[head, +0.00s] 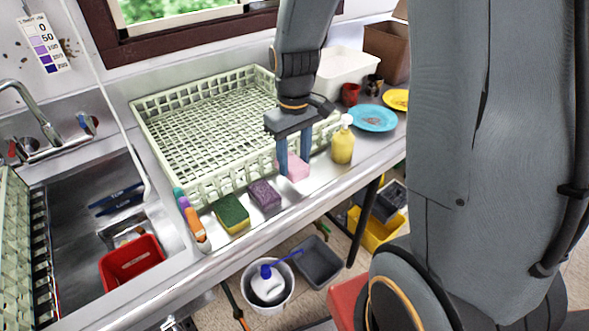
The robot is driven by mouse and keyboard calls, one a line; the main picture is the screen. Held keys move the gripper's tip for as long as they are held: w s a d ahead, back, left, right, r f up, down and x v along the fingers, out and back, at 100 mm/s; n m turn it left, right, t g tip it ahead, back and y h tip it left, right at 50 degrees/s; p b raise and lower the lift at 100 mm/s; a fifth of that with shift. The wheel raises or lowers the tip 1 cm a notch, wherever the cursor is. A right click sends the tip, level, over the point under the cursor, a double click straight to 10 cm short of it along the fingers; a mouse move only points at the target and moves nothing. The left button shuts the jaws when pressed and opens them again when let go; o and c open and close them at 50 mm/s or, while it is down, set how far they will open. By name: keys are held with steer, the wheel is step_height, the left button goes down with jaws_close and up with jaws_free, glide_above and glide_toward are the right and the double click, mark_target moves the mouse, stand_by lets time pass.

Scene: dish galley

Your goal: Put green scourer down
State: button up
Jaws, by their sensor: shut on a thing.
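My gripper (294,166) points down over the counter strip in front of the pale dish rack. Its two blue fingers are shut on a pink sponge (293,168), which is at or just above the counter; I cannot tell if it touches. The green scourer (231,212), green on top with a yellow sponge side, lies on the counter to the left, apart from my gripper. A purple sponge (264,195) lies between the two.
The dish rack (160,152) stands behind. A yellow soap bottle (342,146) stands right of my gripper, with a blue plate (373,118) beyond. Orange bottle (196,229) and sink with red tub (131,262) are at left. The counter's front edge is close.

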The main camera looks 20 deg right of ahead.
mark_target(294, 164)
steer(key=shift+f+p, duration=0.4)
steer(key=shift+f, duration=1.7)
steer(key=shift+f, duration=0.15)
steer(key=o, duration=1.1)
step_height(294, 164, up, 12)
steer(key=shift+f+b, duration=0.1)
steer(key=shift+b, duration=1.15)
steer(key=shift+s, duration=0.2)
steer(key=s+f+m, duration=0.1)
steer(key=s+f, duration=0.1)
steer(key=s+f+m+t, duration=0.1)
steer(key=s+f, duration=0.1)
steer(key=s, duration=0.1)
steer(key=s+f+m, duration=0.1)
steer(key=s+f, duration=0.1)
steer(key=s, duration=0.1)
steer(key=shift+s+a+m, duration=0.1)
steer(key=shift+a+m, duration=0.05)
steer(key=shift+m, duration=0.15)
